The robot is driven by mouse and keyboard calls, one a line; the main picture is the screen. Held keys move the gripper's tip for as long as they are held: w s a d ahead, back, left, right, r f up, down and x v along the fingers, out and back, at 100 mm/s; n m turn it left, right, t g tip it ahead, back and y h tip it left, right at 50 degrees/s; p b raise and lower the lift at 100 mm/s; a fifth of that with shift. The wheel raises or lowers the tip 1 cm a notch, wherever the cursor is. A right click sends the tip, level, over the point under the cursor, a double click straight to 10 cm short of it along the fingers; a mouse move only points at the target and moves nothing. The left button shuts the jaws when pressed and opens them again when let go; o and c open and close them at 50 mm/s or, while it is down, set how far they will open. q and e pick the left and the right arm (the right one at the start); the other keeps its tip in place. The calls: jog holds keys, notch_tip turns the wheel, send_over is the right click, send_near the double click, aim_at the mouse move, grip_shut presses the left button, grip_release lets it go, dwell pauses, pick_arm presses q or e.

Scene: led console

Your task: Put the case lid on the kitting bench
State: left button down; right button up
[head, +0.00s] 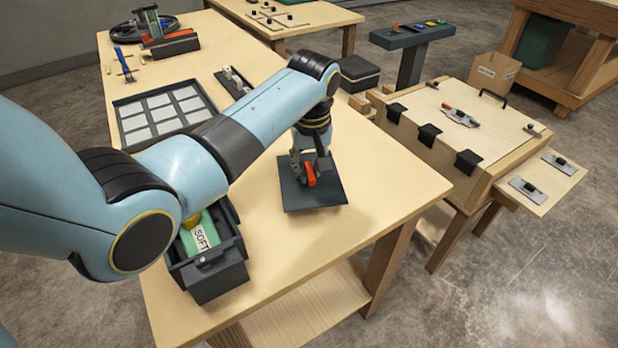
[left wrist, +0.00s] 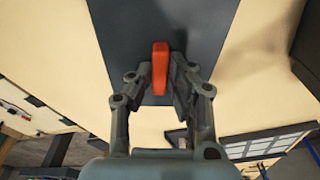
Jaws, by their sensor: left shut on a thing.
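The case lid (head: 330,192) is a dark grey flat plate with an orange grip (head: 310,176) on top. It is level, on or just above the light wooden bench top (head: 345,240); I cannot tell whether it touches. My left gripper (head: 311,167) points down and is shut on the orange grip. In the left wrist view the fingers (left wrist: 160,75) stand on both sides of the orange grip (left wrist: 160,68), with the lid plate (left wrist: 210,45) beneath. My right gripper is not in view.
An open dark case (head: 213,275) with a green "SOFT" item stands at the near left of the bench. A tray of pale squares (head: 165,112) lies behind. A wooden console (head: 470,130) stands right of the bench. Bench top right and front of the lid is clear.

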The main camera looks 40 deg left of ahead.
aim_at(308, 171)
pick_arm(q)
jog(key=shift+s+a+f, duration=0.1)
jog(key=shift+a+f, duration=0.05)
jog(key=shift+f, duration=0.1)
notch_tip(308, 171, down, 3)
jog(key=shift+r, duration=0.15)
jog(key=shift+f, duration=0.5)
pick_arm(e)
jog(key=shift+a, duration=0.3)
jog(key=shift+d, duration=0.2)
pick_arm(q)
jog(key=c, duration=1.3)
grip_release()
jog(key=shift+f, duration=0.1)
jog(key=shift+o, duration=0.2)
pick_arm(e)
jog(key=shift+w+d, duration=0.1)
